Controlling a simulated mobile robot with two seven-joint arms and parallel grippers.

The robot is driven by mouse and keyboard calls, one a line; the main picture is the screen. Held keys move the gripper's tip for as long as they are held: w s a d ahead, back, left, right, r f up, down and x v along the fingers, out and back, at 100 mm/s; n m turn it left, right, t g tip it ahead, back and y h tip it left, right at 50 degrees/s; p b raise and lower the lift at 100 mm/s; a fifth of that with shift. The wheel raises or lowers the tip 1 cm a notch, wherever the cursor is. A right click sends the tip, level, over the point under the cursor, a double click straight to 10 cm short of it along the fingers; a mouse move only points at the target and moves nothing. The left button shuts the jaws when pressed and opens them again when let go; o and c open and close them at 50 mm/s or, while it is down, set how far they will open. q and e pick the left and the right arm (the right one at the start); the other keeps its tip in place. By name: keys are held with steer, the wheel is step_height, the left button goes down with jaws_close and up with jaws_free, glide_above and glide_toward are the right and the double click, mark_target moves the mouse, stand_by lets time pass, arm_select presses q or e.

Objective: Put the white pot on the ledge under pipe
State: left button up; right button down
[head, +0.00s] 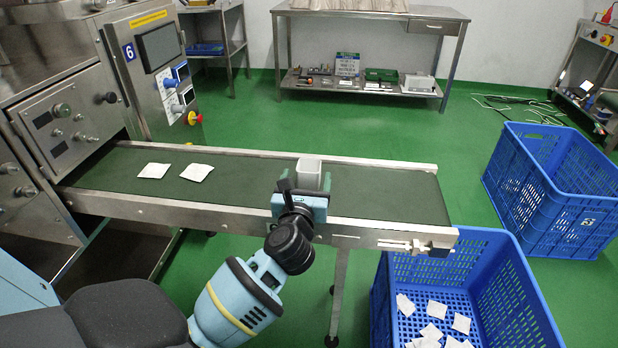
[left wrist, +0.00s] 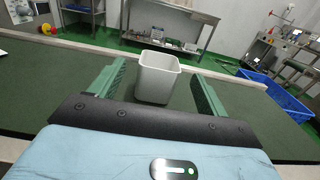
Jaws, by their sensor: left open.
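My left gripper (head: 302,188) is at the near side of the belt, right at the pot. Its green fingers are open, one on each side of the pot, with visible gaps in the left wrist view. My right gripper is in neither view. I cannot make out a pipe with a ledge under it.
Two teabags (head: 154,171) lie on the belt to the left. Metal rails (head: 375,232) edge the conveyor. A blue crate (head: 455,262) with several teabags stands below its right end; another blue crate (head: 560,190) stands farther right. A steel machine (head: 70,125) is at left.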

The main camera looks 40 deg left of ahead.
mark_target(307, 174)
arm_select(q)
steer(key=x, duration=0.4)
steer(key=shift+f+b, duration=0.1)
steer(key=shift+b, duration=0.3)
steer(key=shift+w+a, duration=0.15)
steer(key=shift+w, duration=0.15)
steer(key=c, duration=1.1)
